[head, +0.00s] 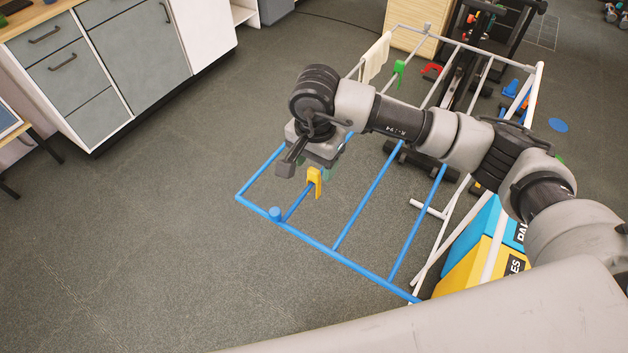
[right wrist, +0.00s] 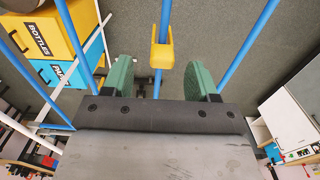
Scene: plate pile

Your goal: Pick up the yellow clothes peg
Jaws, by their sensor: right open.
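The yellow clothes peg (head: 315,183) is clipped on a blue rod of the drying rack (head: 325,248), just below my right gripper in the head view. In the right wrist view the peg (right wrist: 162,47) sits on the blue rod ahead of the fingertips, between their lines. My right gripper (right wrist: 160,75) has two green fingers spread apart with nothing between them. In the head view the right gripper (head: 324,170) is partly hidden by its own wrist. My left gripper is not in view.
A green peg (head: 399,67) and a cream cloth (head: 375,58) hang on the rack's far part. Blue and yellow bins (head: 465,268) stand at the rack's right. Grey drawers (head: 70,60) stand at the left. The floor between is clear.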

